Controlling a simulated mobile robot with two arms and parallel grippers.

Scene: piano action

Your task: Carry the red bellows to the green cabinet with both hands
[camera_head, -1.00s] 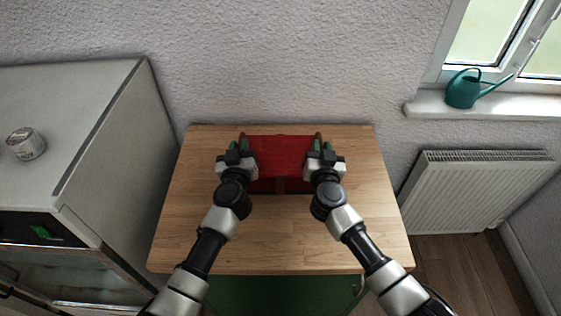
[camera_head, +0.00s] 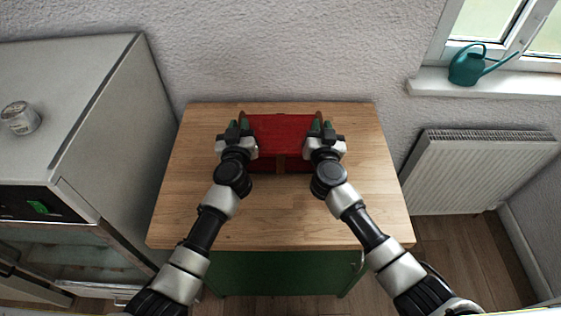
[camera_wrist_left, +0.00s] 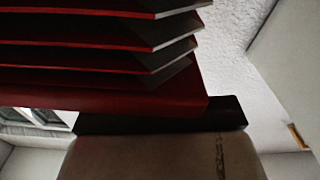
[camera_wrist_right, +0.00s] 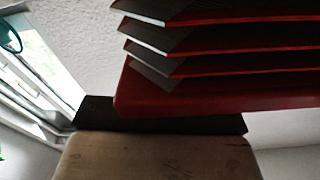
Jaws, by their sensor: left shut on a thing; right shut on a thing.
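The red bellows (camera_head: 281,130) is between my two grippers, over the wooden top (camera_head: 270,215) of the green cabinet (camera_head: 285,273), near the wall. I cannot tell whether it touches the top. My left gripper (camera_head: 237,132) is shut on its left end and my right gripper (camera_head: 324,132) is shut on its right end. The bellows' red and dark folds fill the upper part of the left wrist view (camera_wrist_left: 100,60) and the right wrist view (camera_wrist_right: 220,65). The fingertips are partly hidden in the wrist views.
A grey-white appliance (camera_head: 70,90) with a small tin (camera_head: 20,118) on it stands left of the cabinet. A radiator (camera_head: 475,170) is on the right, below a windowsill with a teal watering can (camera_head: 467,65). The front of the wooden top is clear.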

